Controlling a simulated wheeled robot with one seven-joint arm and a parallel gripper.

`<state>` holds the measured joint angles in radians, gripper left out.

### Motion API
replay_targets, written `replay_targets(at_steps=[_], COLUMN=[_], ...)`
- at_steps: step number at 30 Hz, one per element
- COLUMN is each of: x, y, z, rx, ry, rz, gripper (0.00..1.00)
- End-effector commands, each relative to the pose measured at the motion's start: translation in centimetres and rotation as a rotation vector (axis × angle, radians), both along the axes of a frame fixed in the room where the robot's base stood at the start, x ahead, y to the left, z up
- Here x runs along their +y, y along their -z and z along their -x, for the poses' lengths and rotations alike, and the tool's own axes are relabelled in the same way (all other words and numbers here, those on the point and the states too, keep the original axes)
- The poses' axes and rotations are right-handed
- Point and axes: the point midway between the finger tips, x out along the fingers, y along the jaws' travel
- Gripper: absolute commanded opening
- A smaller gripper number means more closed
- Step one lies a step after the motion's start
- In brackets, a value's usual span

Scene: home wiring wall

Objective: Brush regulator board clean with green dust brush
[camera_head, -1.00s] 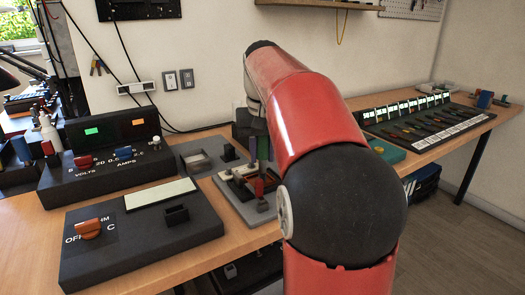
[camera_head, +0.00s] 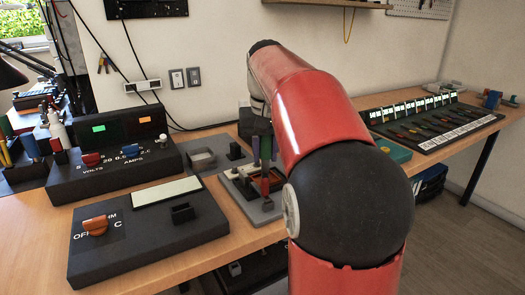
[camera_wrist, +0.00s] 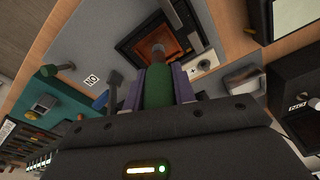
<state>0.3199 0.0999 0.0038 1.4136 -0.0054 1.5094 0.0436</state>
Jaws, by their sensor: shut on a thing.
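The green dust brush (camera_wrist: 158,88) is gripped upright between my gripper's purple-grey fingers (camera_wrist: 150,92) in the wrist view. Its handle also shows as a narrow green strip in the head view (camera_head: 266,148). Beyond its tip lies the regulator board (camera_wrist: 178,44), a brown-orange square in a dark frame on a grey base (camera_wrist: 100,42). The brush tip overlaps the board in the picture; whether it touches is unclear. In the head view my gripper (camera_head: 264,156) is over the grey base (camera_head: 262,213), and my arm hides part of it.
A black meter box (camera_head: 130,238) with an orange knob stands at front left, with a volts-and-amps supply (camera_head: 115,170) behind it. A grey tray (camera_head: 202,160) sits behind the base. A long rack of tools (camera_head: 435,125) is at right. Bare table is limited.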

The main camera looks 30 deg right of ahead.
Motion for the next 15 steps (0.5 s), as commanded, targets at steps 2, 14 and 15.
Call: replay_targets(at_steps=[2, 14, 15], x=[-0.35, -0.84, -0.83], y=[-0.16, -0.2, -0.2], z=[-0.02, -0.04, -0.03], rx=[-0.001, -0.002, -0.002], ry=[0.001, 0.0, 0.0], rz=[0.0, 0.001, 0.001], gripper=[0.03, 0.03, 0.03])
